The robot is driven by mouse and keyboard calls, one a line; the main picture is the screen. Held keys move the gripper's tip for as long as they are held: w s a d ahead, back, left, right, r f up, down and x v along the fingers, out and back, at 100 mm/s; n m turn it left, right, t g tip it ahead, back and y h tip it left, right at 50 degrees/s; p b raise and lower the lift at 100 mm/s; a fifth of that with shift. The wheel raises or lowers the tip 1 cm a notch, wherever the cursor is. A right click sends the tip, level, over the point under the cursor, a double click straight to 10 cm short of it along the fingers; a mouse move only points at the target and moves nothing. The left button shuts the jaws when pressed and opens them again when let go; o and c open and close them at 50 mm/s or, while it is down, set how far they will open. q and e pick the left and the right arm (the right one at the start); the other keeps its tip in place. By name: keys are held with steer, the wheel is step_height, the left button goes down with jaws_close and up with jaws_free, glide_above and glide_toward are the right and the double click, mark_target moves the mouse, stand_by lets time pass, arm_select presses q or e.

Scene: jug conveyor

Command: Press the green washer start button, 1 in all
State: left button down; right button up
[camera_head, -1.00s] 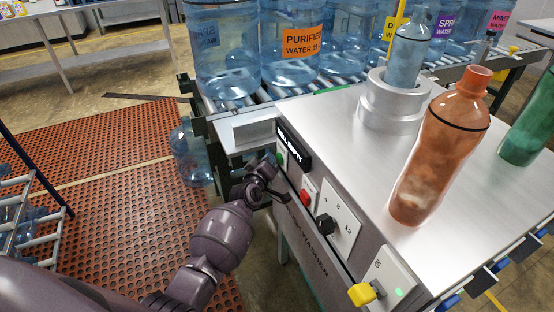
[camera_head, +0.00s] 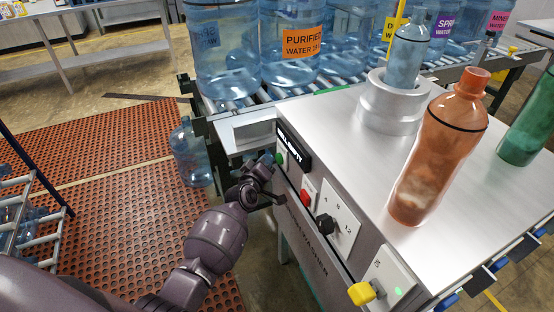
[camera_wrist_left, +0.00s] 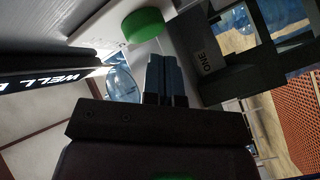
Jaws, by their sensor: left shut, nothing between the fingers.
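The green start button (camera_head: 280,158) is on the front panel of the steel washer (camera_head: 318,125), just under the black sign. It also shows in the left wrist view (camera_wrist_left: 143,25) as a round green cap on a pale plate. My left gripper (camera_head: 267,159) is shut and empty, with its fingertips just left of the button in the head view. In the left wrist view the closed fingertips (camera_wrist_left: 164,62) are below and a little right of the button, with a visible gap in the picture. I cannot tell the depth between them. My right gripper is not in view.
A red button (camera_head: 305,196), a black knob (camera_head: 325,224) and a yellow switch (camera_head: 362,293) are on the same panel. The black sign (camera_head: 293,146) juts above the green button. A brown bottle (camera_head: 437,150) stands on the washer. Blue jugs (camera_head: 222,50) line the conveyor behind.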

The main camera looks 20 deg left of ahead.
arm_select(q)
steer(key=s+a, duration=0.1)
steer(key=s, duration=0.1)
steer(key=s+a, duration=0.1)
steer(key=a, duration=0.1)
steer(key=shift+s+a+p, duration=0.15)
steer(key=shift+s+p, duration=0.15)
steer(key=shift+s, duration=0.05)
stand_by(0.4)
stand_by(0.8)
steer(key=s+d+r+m+g+h, duration=0.1)
steer(key=s+d+r+m+h, duration=0.15)
steer(key=s+d+m, duration=0.4)
steer(key=s+f+m+g, duration=0.2)
steer(key=s+f, duration=0.2)
steer(key=s, duration=1)
steer(key=s+f+m+g+y, duration=0.1)
steer(key=s+f+m+g, duration=0.2)
steer(key=s, duration=1.1)
step_height(320, 180, down, 2)
steer(key=shift+d+f+p, duration=0.1)
steer(key=shift+d+p, duration=0.15)
steer(key=shift+p, duration=0.15)
